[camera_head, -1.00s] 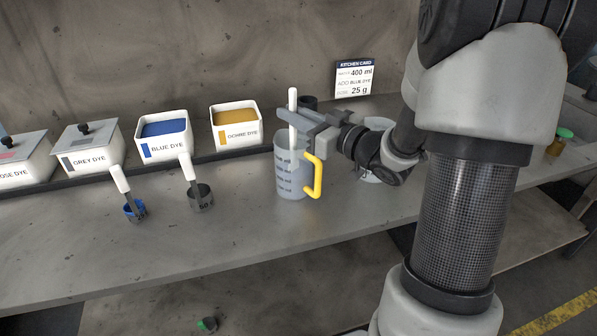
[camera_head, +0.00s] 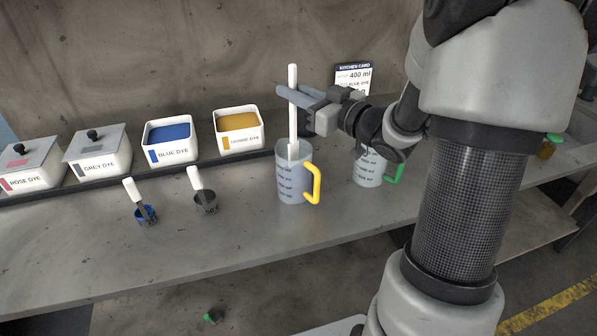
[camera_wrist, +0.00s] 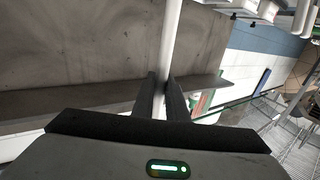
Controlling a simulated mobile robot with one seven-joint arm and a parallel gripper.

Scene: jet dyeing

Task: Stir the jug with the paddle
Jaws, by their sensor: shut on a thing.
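My gripper (camera_head: 298,99) is shut on the white paddle (camera_head: 292,78) in the head view and holds it upright. In the wrist view the paddle's white shaft (camera_wrist: 171,40) runs up between my fingers (camera_wrist: 163,88). The paddle's lower end reaches into the mouth of the clear jug with the yellow handle (camera_head: 284,184); its tip is hard to make out. The jug stands upright on the bench, with dark measuring marks on its side. My gripper is above the jug's rim.
A second jug with a green handle (camera_head: 369,170) stands to the right, partly behind my arm. Tubs of blue dye (camera_head: 170,155) and ochre dye (camera_head: 240,143) are open; grey (camera_head: 99,165) and rose (camera_head: 28,178) are lidded. Two scoops (camera_head: 146,214) (camera_head: 205,202) lie in front. A kitchen card (camera_head: 352,77) stands behind.

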